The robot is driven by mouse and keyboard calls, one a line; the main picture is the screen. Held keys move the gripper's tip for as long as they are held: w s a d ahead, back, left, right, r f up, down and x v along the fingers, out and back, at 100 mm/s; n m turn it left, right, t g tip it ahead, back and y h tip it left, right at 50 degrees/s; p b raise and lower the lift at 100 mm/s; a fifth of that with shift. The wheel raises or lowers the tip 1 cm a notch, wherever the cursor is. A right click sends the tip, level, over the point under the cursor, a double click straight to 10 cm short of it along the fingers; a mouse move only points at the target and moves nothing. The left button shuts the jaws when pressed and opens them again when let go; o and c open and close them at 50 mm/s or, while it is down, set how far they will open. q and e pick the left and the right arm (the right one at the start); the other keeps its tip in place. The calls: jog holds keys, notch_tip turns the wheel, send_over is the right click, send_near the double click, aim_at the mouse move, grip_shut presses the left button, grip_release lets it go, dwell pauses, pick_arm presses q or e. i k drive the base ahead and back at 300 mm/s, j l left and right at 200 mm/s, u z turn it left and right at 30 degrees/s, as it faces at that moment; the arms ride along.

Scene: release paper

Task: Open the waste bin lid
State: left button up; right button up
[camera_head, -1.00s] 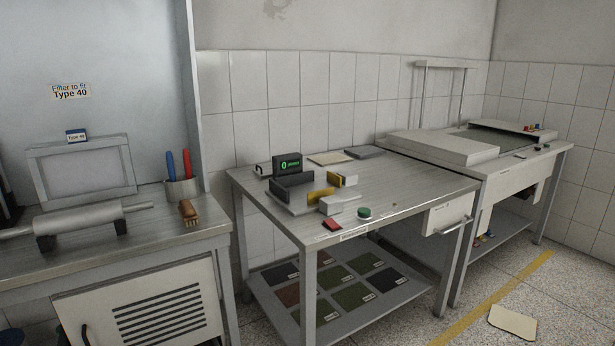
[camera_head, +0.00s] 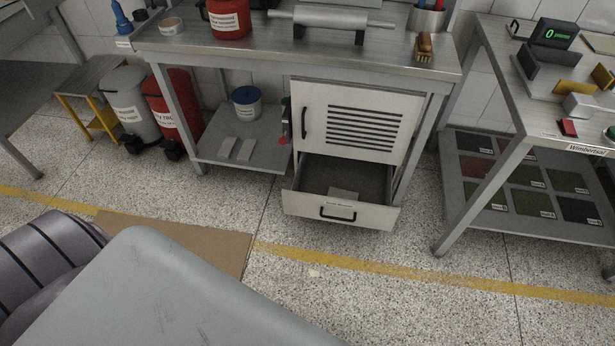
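Two bins stand side by side on the floor at the left, beside the left end of the workbench. The grey bin (camera_head: 130,102) has a white label and a dark pedal at its foot; its lid appears shut. The red bin (camera_head: 169,112) also has a white label and a dark pedal; the bench leg and bench top hide part of it, and its lid is hard to make out. The label text is too small to read surely, so I cannot tell which is the waste bin. Neither of my grippers is in view.
The workbench (camera_head: 270,55) has an open lower drawer (camera_head: 335,211) jutting toward me. A yellow-legged stool (camera_head: 88,85) stands left of the bins. A brown mat (camera_head: 215,243) lies on the floor. Speckled floor in front of the bins is clear. A second table (camera_head: 505,90) stands right.

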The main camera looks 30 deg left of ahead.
aim_at(125, 78)
jog(key=u, duration=2.15)
jog(key=i+j+z, duration=0.1)
jog(key=z, duration=0.3)
jog(key=i+j+z, duration=0.15)
jog(key=z, duration=0.25)
jog(key=i+j+z, duration=0.15)
jog(key=z, duration=0.25)
jog(key=i+j+z, duration=0.15)
jog(key=j, duration=0.3)
jog(key=i+j+z, duration=0.15)
jog(key=j, duration=0.3)
jog(key=i+j+z, duration=0.15)
jog(key=j, duration=0.35)
jog(key=i+j+z, duration=0.15)
jog(key=j, duration=0.3)
jog(key=j+z, duration=0.15)
jog(key=j, duration=0.35)
